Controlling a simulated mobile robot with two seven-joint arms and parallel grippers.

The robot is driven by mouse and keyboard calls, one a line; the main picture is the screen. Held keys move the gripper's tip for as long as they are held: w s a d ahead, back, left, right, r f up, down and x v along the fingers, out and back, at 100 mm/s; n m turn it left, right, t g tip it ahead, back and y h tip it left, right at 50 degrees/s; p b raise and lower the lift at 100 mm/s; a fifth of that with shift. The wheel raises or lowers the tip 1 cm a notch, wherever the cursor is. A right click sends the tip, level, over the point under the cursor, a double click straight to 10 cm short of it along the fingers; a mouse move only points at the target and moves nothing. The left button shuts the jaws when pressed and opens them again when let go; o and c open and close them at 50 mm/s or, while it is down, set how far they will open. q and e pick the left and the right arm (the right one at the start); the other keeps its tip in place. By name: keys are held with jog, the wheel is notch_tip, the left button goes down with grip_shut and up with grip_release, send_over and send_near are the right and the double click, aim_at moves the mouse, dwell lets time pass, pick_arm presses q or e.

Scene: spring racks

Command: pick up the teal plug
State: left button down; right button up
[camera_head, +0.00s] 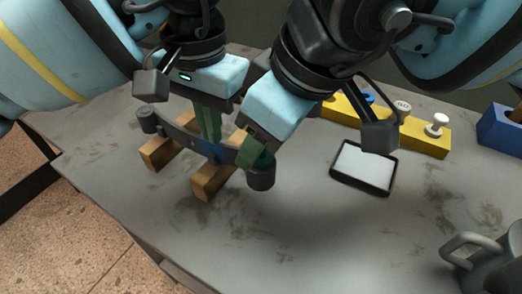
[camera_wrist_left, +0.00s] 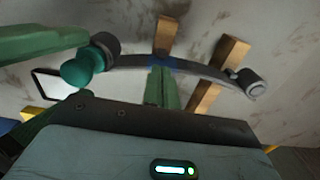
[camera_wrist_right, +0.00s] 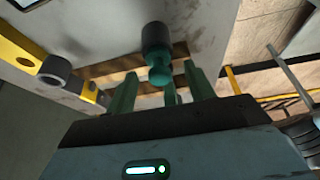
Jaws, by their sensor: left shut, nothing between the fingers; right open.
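The teal plug (camera_head: 264,160) sits at the dark cylindrical end (camera_head: 261,179) of a curved grey bar (camera_head: 182,134). The plug also shows in the left wrist view (camera_wrist_left: 84,69) and the right wrist view (camera_wrist_right: 159,74). The bar has a blue middle (camera_head: 214,151) and lies across two wooden blocks (camera_head: 211,182). My right gripper (camera_wrist_right: 160,84) is open, with its green fingers on either side of the plug and gaps visible. My left gripper (camera_wrist_left: 160,85) is shut and empty, its fingertips at the bar's blue middle; whether they touch it is unclear.
A black-rimmed tray with a white inside (camera_head: 364,168) lies to the right. Behind it stands a yellow rack (camera_head: 411,138) with a white knob (camera_head: 436,123). A blue block (camera_head: 499,132) and a grey mug (camera_head: 490,267) are at the right. The front middle of the table is clear.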

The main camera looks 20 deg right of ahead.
pick_arm(q)
jog(key=shift+f, duration=0.25)
pick_arm(e)
jog(key=shift+x, duration=0.85)
jog(key=c, duration=1)
jog(key=shift+r, duration=0.15)
jog(key=shift+c, duration=0.2)
notch_tip(320, 180, up, 10)
jog(key=shift+f, duration=0.1)
jog(key=o, duration=0.5)
jog(key=c, duration=0.5)
